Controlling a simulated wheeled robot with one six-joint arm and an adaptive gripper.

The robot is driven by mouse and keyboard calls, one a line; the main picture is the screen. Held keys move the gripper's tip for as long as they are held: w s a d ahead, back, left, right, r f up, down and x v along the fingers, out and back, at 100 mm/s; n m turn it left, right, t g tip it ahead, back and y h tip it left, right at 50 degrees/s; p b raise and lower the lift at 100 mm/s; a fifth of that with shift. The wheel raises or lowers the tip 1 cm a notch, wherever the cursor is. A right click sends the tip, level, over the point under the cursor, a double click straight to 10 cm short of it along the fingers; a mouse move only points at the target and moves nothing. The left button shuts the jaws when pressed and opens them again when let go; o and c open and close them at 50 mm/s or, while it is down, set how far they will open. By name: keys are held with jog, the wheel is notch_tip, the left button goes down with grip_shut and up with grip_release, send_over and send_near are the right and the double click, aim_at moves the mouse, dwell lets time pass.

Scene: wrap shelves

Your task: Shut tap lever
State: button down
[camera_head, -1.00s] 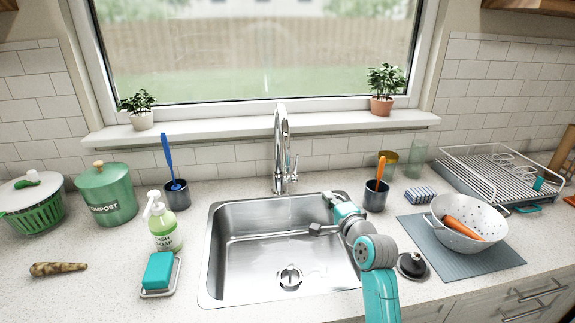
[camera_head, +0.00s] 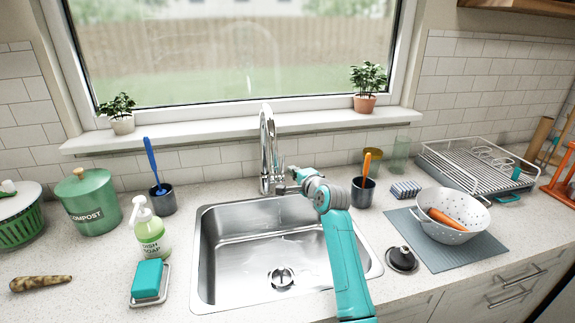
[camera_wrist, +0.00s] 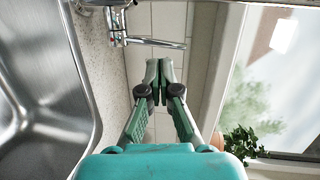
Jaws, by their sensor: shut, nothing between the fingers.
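The chrome tap (camera_head: 267,150) stands behind the sink, its tall spout curving up and over. In the wrist view the tap's base (camera_wrist: 116,22) is at the top, and its thin chrome lever (camera_wrist: 153,42) sticks out from it to the right. My gripper (camera_head: 292,172) is just to the right of the tap in the head view. In the wrist view my gripper (camera_wrist: 165,68) has its fingertips together and empty, close below the lever's outer part. Whether they touch the lever I cannot tell. The lever is hard to make out in the head view.
The sink basin (camera_head: 212,250) is below my arm. A dark cup (camera_head: 363,193) with an orange-handled brush stands right of my gripper. Another dark cup (camera_head: 162,203) is left of the tap. The windowsill (camera_head: 230,131) with potted plants runs behind.

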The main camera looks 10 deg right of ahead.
aim_at(284, 159)
jog(key=w, duration=0.3)
jog(key=w+a, duration=0.1)
jog(key=shift+w+r, duration=0.25)
jog(key=shift+w, duration=0.1)
jog(key=shift+w+r+g, duration=0.25)
jog(key=shift+w+g, duration=0.15)
jog(key=shift+w, duration=0.25)
jog(key=shift+w+r, duration=0.15)
jog(key=shift+w, duration=0.1)
